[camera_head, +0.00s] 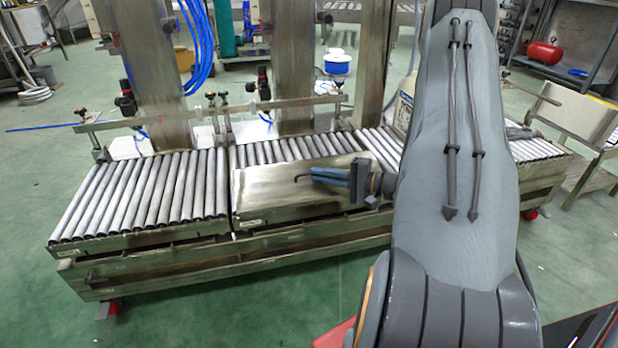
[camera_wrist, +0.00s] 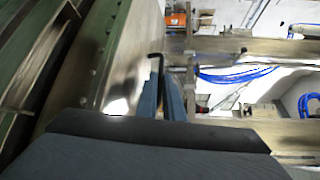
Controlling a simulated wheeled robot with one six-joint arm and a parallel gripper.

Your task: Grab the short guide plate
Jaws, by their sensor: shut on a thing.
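My gripper (camera_head: 322,175) is above the flat metal plate (camera_head: 262,188) on the front of the roller conveyor, its blue fingers pointing left. It is shut on a thin black bent piece (camera_head: 300,178), whose hooked end sticks out past the fingertips. In the wrist view, the black bent piece (camera_wrist: 156,57) rises between the two blue fingers of my gripper (camera_wrist: 162,95). Most of the piece is hidden by the fingers. I cannot tell whether it is the short guide plate. A long metal guide rail (camera_head: 205,112) runs along the conveyor's back side.
Conveyor rollers (camera_head: 145,195) lie left of the plate, with more rollers (camera_head: 535,148) right of my arm. Upright metal columns (camera_head: 292,70) and blue hoses (camera_head: 200,45) stand behind the rail. A metal bench (camera_head: 572,112) is at the right. Green floor in front is open.

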